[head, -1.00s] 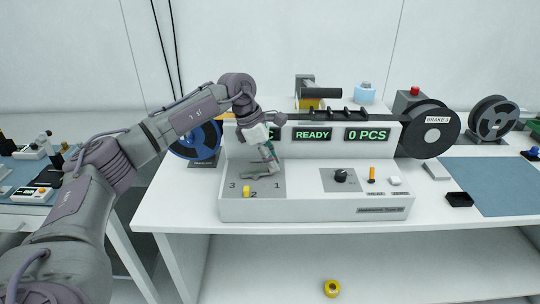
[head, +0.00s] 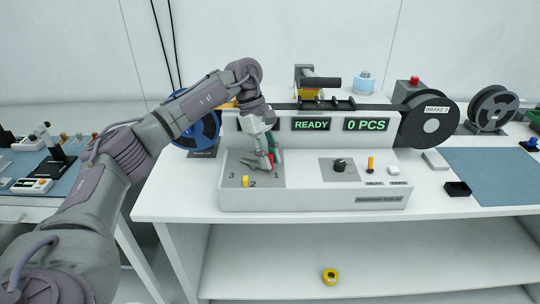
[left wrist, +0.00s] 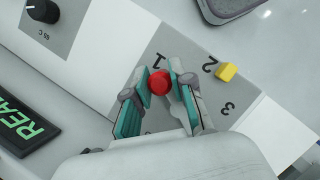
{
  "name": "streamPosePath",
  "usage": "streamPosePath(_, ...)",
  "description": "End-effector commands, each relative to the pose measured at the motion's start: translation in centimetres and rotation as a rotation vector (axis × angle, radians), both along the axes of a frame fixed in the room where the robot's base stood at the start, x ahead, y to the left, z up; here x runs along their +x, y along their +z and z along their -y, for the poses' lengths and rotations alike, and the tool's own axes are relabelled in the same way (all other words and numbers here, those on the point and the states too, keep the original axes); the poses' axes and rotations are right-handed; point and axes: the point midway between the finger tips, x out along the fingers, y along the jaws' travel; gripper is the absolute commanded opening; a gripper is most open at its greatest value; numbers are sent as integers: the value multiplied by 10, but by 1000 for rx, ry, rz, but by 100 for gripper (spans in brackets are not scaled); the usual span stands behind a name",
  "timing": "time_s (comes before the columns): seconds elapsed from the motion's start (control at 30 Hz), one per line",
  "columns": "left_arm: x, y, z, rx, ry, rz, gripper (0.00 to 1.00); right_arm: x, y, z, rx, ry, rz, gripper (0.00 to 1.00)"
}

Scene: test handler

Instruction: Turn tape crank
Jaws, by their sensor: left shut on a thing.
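The tape machine (head: 300,199) stands on the white table, with a grey dial plate (head: 236,163) marked 1, 2 and 3 at its left. My left gripper (left wrist: 160,82) is over this plate near the 1, shut on a round red knob. A small yellow block (left wrist: 227,72) stands at the 2, apart from the fingers. The displays read READY (head: 311,125) and 0 PCS. My right gripper is not in view.
A black knob (head: 339,164), an orange lever (head: 371,164) and a white button (head: 394,170) are on the machine's right part. A blue reel (head: 197,134) is at the left, a black reel (head: 429,122) at the right. A yellow roll (head: 330,277) lies on the lower shelf.

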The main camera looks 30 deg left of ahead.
Motion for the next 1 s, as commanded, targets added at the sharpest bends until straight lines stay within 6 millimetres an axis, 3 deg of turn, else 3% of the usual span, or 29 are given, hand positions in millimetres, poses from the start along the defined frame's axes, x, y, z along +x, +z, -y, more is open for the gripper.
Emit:
streamPosePath(0.5, 0, 1, -1, 1, -19, 4, 0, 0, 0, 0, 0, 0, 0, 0)
streamPosePath(0.53, 0, 1, -1, 1, -18, 4, 25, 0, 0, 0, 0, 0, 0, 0)
streamPosePath(0.67, 0, 1, -1, 2, -19, 3, 46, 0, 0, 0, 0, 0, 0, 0)
streamPosePath(1.0, -1, 2, -1, 1, -19, 2, 48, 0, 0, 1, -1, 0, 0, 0)
